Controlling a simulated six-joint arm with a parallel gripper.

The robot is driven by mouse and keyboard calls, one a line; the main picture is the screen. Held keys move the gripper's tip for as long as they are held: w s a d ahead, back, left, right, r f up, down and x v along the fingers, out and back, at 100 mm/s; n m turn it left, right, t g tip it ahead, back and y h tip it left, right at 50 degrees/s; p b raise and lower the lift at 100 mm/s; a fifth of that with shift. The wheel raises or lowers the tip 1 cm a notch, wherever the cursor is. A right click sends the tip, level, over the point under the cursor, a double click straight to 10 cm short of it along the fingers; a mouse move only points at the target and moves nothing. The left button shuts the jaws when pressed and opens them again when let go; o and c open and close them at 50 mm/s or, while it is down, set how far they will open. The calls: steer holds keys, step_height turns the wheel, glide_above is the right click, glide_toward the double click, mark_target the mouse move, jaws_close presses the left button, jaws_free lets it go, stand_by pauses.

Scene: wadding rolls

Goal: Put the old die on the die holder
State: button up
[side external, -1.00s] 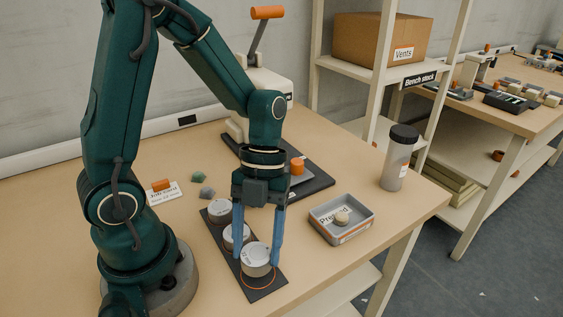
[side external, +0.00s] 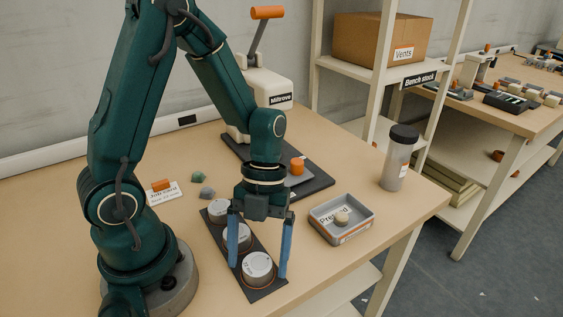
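The die holder is a dark strip (side external: 262,293) on the bench with three pale round dies in a row. The front die (side external: 257,266), which appears to be the old die, sits flat in the orange ring at the holder's near end. Its top marking is too small to read. My gripper (side external: 258,271) is open, pointing down, with one blue finger on each side of this die and visible gaps to it. The middle die (side external: 240,236) is partly hidden by the left finger. The far die (side external: 219,209) is in plain view.
A hand press (side external: 265,100) on a dark base stands behind, with an orange-topped part on it. A grey tray (side external: 361,234) holding a small pale piece lies right of the holder; a lidded jar (side external: 398,165) stands beyond. Small stones and a card lie behind left.

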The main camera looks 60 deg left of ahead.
steer(key=shift+r, duration=0.15)
step_height(320, 180, up, 14)
steer(key=a+n+t+y, duration=0.2)
steer(key=n+t, duration=0.6)
steer(key=n, duration=1.9)
steer(key=shift+s+a+t+y, duration=0.25)
steer(key=shift+s+t+y, duration=0.15)
steer(key=shift+y, duration=0.2)
